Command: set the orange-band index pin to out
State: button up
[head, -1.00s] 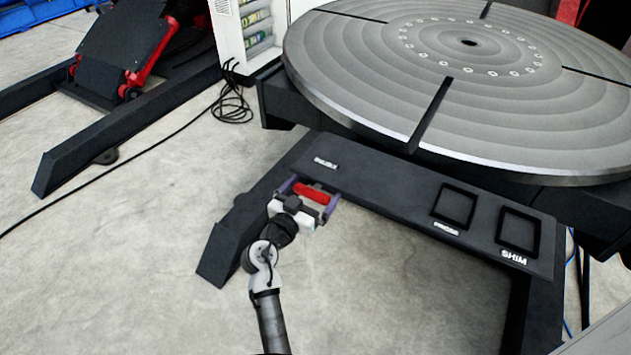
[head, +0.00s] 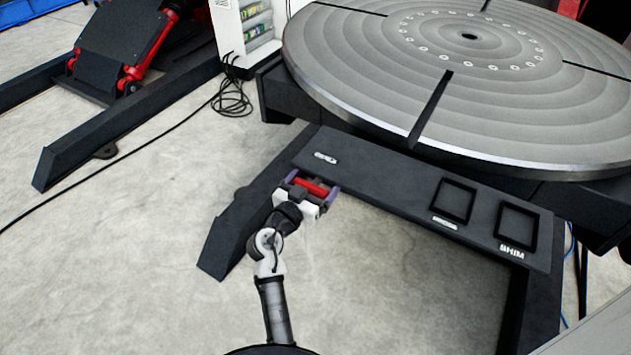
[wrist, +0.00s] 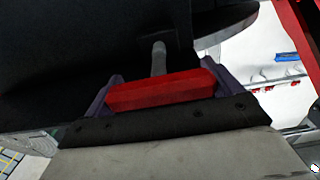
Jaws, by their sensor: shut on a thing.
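My gripper (head: 312,187) is at the left end of the dark front ledge, below the turntable. Its purple fingers are shut on the two ends of a red crossbar handle (wrist: 165,90). In the wrist view a grey rod (wrist: 159,58) runs from behind the handle towards the dark body of the positioner, so the handle looks like that of an index pin. No orange band shows on it, and the rod's far end is in shadow.
The large round turntable (head: 400,75) overhangs behind the ledge (head: 385,192). Two square-framed recesses (head: 454,200) lie on the ledge's right part, one labelled SHIM. A black cable (head: 120,160) lies on the floor at left. Open floor lies in front.

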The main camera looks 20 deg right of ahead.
jog(key=shift+b+v, duration=1)
jog(key=shift+v, duration=0.9)
jog(key=shift+f, duration=0.15)
jog(key=o, duration=1.1)
jog(key=b+v, duration=0.4)
jog(key=v, duration=1)
